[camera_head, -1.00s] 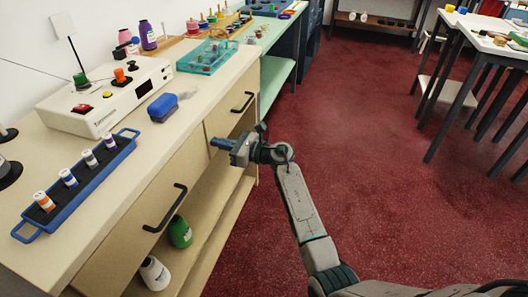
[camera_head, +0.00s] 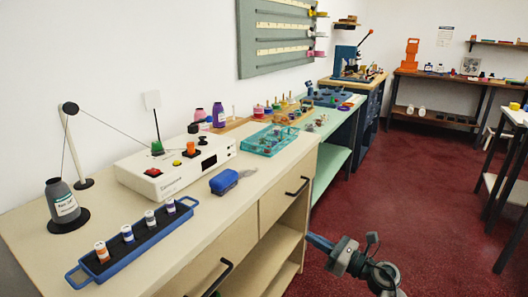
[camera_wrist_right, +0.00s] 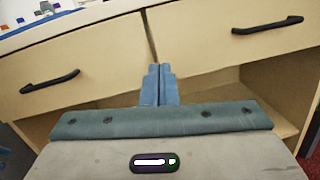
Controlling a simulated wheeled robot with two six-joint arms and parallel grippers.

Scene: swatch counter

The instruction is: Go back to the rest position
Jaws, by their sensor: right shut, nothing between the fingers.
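My right gripper (camera_head: 322,243) is low at the front of the counter, in the lower middle of the head view. In the right wrist view my right gripper (camera_wrist_right: 158,70) has its two blue fingers together with nothing between them. It points at the drawer fronts (camera_wrist_right: 90,75) and looks clear of them. The cream counter (camera_head: 240,205) lies to the left of it in the head view. My left gripper does not show in either view.
Black drawer handles (camera_head: 298,187) stick out in front. Open red floor (camera_head: 430,190) lies to the right.

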